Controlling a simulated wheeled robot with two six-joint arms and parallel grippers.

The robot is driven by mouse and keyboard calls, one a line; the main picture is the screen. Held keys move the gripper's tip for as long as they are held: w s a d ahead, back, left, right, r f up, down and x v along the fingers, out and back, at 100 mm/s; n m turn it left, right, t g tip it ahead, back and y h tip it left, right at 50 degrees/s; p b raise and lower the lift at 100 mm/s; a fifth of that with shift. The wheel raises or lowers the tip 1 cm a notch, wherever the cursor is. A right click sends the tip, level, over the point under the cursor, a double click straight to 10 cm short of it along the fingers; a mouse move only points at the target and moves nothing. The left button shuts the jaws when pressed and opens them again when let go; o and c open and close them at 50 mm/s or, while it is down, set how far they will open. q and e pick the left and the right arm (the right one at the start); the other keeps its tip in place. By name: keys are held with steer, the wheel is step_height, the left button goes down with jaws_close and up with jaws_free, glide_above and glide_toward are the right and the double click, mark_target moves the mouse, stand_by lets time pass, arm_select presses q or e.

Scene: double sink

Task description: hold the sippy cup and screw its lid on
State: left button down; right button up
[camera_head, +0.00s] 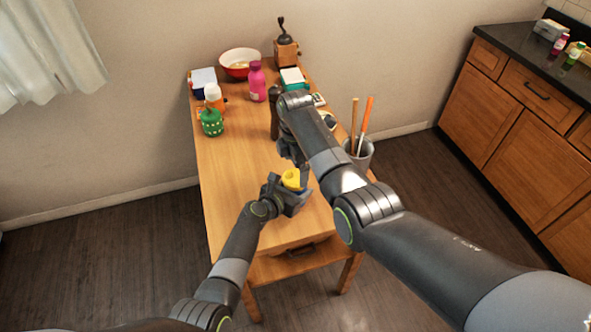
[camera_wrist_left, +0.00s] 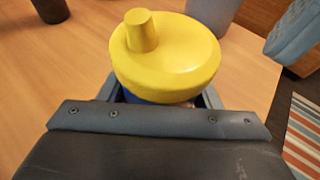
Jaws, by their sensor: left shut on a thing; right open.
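The sippy cup (camera_wrist_left: 150,96) is blue and stands in the jaws of my left gripper (camera_head: 289,199), which is shut on it above the near part of the table. Its yellow lid (camera_wrist_left: 166,57), with a stubby spout, sits on top of the cup; whether its thread is engaged cannot be told. The lid also shows in the head view (camera_head: 291,179). My right gripper (camera_head: 303,174) is open, just above and beside the lid, partly hidden by its own arm. In the head view the cup body is mostly hidden by my left gripper.
The wooden table (camera_head: 235,170) is clear at its left and middle. A green jar (camera_head: 212,122), pink bottle (camera_head: 257,84), red bowl (camera_head: 240,62) and coffee grinder (camera_head: 285,48) stand at the back. A grey utensil holder (camera_head: 359,154) stands at the right edge.

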mark_target(296, 176)
steer(key=shift+c, duration=0.5)
steer(key=shift+r+n, duration=1.75)
steer(key=shift+n, duration=0.05)
steer(key=shift+f, duration=0.1)
steer(key=shift+f, duration=3.9)
steer(key=c, duration=1)
steer(key=shift+m, duration=1.8)
